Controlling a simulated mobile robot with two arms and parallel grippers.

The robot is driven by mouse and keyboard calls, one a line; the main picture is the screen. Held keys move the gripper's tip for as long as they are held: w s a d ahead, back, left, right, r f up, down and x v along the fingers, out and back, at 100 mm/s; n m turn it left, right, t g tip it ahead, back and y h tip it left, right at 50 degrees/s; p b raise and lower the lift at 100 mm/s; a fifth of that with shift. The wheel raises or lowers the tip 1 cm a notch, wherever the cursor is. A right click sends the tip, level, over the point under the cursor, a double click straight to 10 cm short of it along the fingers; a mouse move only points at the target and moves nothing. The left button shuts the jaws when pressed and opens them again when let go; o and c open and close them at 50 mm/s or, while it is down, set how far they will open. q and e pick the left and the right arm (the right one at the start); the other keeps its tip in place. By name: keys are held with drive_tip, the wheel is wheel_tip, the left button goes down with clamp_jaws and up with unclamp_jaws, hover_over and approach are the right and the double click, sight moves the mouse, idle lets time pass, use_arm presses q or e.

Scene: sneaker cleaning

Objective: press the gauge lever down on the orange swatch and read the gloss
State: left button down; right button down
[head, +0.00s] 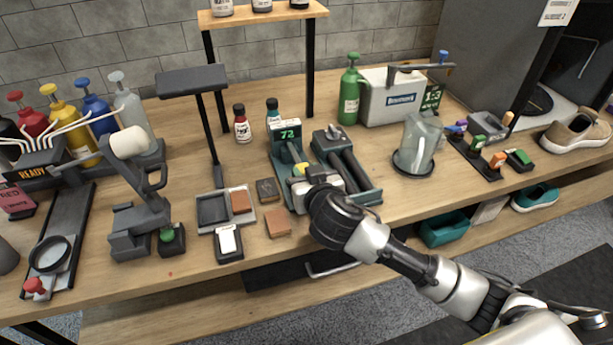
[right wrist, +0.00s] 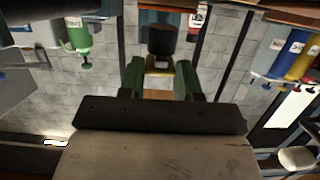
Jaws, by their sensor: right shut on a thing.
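The teal gauge (head: 279,158) stands at mid-table in the head view, and its screen (head: 288,134) shows 72. A small yellow part (head: 299,169) of it shows beside my right gripper (head: 308,183), which is shut at the front of the gauge, seemingly on the lever. My gripper hides most of the lever and the gauge's near end. In the right wrist view a dark knob (right wrist: 162,40) and a small orange patch (right wrist: 158,94) show. I cannot tell whether that patch is the orange swatch. My left gripper is out of view.
A second teal device (head: 335,145) stands just right of the gauge. Brown blocks (head: 278,222) and a grey tray (head: 212,209) lie to the left. A glass jug (head: 416,145) stands to the right, and a shelf post (head: 310,75) rises behind.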

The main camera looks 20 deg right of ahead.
drive_tip(key=shift+w+r, duration=0.1)
drive_tip(key=shift+r, duration=0.05)
drive_tip(key=c, duration=0.8)
unclamp_jaws()
drive_tip(key=shift+o, duration=0.2)
drive_tip(key=v, duration=1)
drive_tip(key=shift+s+b, duration=0.3)
drive_tip(key=shift+s, duration=0.1)
